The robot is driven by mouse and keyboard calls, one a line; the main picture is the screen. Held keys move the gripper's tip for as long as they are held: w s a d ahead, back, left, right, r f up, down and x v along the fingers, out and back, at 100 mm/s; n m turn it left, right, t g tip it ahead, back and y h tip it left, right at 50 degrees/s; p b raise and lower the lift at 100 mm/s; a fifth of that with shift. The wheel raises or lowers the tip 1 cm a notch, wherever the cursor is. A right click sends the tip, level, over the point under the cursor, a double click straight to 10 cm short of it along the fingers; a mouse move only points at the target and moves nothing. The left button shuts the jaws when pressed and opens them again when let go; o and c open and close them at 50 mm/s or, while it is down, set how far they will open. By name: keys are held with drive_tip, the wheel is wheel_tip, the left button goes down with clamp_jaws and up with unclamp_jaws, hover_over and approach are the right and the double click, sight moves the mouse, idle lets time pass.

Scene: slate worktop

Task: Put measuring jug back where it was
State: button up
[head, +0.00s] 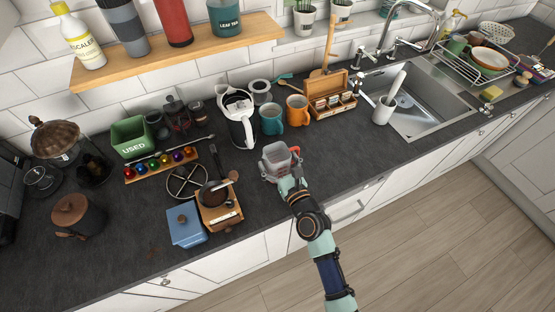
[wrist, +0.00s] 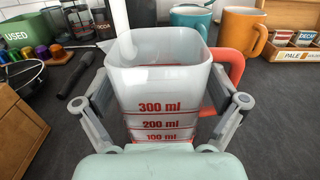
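The measuring jug (head: 276,158) is a translucent grey-white container with a red handle, near the front edge of the worktop in the head view. In the wrist view the jug (wrist: 158,85) is upright and close, with red 300, 200 and 100 ml marks facing me. Its red handle (wrist: 236,68) is on the right. My gripper (head: 287,180) is at the jug's near side. In the wrist view its fingers (wrist: 163,95) press on the jug's left and right walls. The jug's base is hidden behind my gripper, so I cannot tell whether it touches the worktop.
A white kettle (head: 240,128), a teal mug (head: 271,121) and an orange mug (head: 297,111) stand behind the jug. A wooden tea box (head: 331,103) is right of them. A portafilter on a wooden stand (head: 219,208) is to the left. Worktop right of the jug is clear up to the sink (head: 425,105).

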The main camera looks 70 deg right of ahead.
drive_tip(key=shift+r, duration=0.25)
drive_tip(key=v, duration=0.5)
drive_tip(key=b+v, duration=0.1)
drive_tip(key=v, duration=0.5)
drive_tip(key=shift+s+a+f, duration=0.2)
drive_tip(key=shift+s+a+r, duration=0.1)
drive_tip(key=shift+s+a, duration=0.05)
drive_tip(key=shift+a, duration=0.05)
drive_tip(key=shift+r, duration=0.1)
